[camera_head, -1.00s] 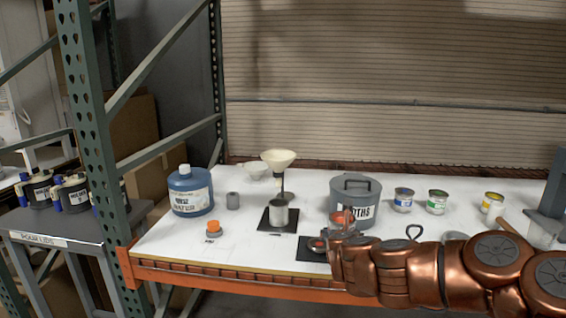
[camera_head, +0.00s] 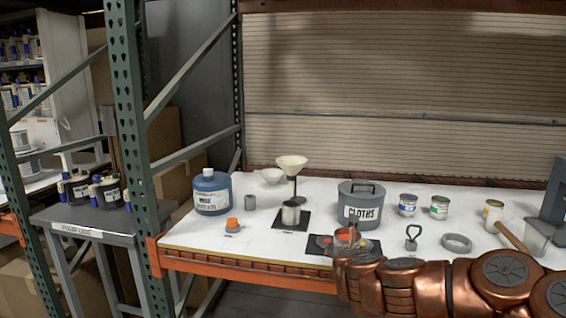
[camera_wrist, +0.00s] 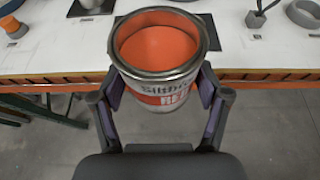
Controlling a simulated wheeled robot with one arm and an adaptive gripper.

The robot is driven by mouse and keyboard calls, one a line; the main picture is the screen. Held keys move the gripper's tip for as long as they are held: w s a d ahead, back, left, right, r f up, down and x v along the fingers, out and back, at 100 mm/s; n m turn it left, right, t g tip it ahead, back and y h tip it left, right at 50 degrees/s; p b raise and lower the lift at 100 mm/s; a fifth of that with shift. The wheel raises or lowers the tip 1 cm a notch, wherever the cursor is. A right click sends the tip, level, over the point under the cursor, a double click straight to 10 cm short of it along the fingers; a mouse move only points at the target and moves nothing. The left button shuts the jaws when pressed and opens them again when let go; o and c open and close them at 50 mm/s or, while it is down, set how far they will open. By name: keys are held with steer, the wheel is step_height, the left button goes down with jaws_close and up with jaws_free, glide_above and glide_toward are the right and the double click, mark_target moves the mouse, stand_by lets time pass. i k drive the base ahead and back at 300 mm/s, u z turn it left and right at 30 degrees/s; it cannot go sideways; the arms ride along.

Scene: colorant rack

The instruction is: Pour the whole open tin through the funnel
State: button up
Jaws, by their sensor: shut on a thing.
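My gripper (camera_wrist: 160,88) is shut around the open tin (camera_wrist: 160,62), a metal can with a red label band. The tin is held upright and is filled with orange-red paint close to the rim. In the head view my gripper (camera_head: 347,240) is at the front edge of the table, right of the funnel and in front of the cloths bin. The cream funnel (camera_head: 291,164) sits on a dark stand, apart from my gripper.
A blue water jug (camera_head: 211,192) and an orange-topped item (camera_head: 232,225) stand left of the funnel. The grey cloths bin (camera_head: 359,194) stands right of it. Small tins (camera_head: 439,207), a grey ring (camera_head: 456,243) and a hammer-like tool (camera_head: 512,238) lie farther right.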

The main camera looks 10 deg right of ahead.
mark_target(292, 174)
steer(key=u, duration=1.8)
steer(key=i, duration=1.15)
steer(key=z, duration=2.25)
